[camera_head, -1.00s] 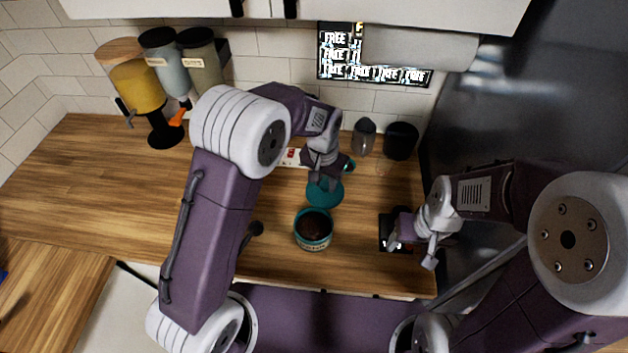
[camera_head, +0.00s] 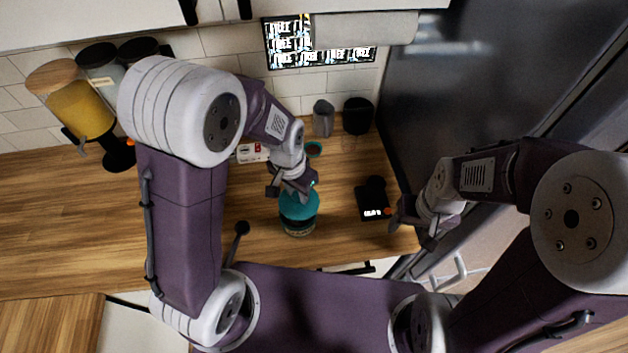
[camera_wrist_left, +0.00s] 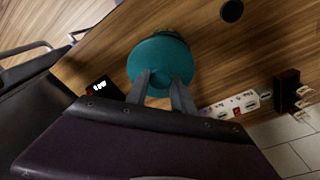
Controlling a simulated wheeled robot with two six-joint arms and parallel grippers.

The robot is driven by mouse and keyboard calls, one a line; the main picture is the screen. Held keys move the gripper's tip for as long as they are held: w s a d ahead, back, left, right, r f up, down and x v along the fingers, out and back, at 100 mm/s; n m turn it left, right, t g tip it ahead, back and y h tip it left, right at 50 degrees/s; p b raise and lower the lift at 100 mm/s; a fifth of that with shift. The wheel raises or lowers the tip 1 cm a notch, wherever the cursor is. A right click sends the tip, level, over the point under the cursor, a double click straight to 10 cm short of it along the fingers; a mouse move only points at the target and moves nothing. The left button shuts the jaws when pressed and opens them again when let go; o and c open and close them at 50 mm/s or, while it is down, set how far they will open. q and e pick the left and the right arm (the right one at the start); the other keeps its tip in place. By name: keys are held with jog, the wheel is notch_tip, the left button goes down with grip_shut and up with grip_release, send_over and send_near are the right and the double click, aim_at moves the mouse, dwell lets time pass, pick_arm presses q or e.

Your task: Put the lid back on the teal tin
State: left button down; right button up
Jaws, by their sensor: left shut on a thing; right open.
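My left gripper (camera_head: 292,189) is shut on the teal lid (camera_head: 299,207), gripping it from above. The lid is directly over the teal tin (camera_head: 299,231), whose lower part with its pale band shows beneath it in the head view. The lid hides the tin's opening, and I cannot tell whether it touches the rim. In the left wrist view the lid (camera_wrist_left: 160,54) lies beyond the two fingers (camera_wrist_left: 160,84) and covers nearly all of the tin. My right gripper (camera_head: 413,228) is open and empty at the right, near the counter's edge.
A black scale (camera_head: 371,204) lies right of the tin. A dark round-headed tool (camera_head: 241,228) is at its left.

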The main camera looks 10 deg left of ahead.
aim_at(296, 200)
pick_arm(q)
jog(key=shift+a+r, duration=0.2)
jog(key=shift+r, duration=0.4)
jog(key=shift+w+a+r, duration=0.1)
jog(key=shift+w+r, duration=0.15)
jog(key=shift+w, duration=0.1)
jog(key=shift+s+a+f+b, duration=0.1)
jog(key=shift+f+b, duration=0.45)
jog(key=shift+f, duration=0.25)
notch_tip(296, 200, down, 5)
jog(key=b, duration=0.4)
jog(key=shift+r, duration=0.15)
jog(key=shift+f, duration=0.2)
dwell(0.8)
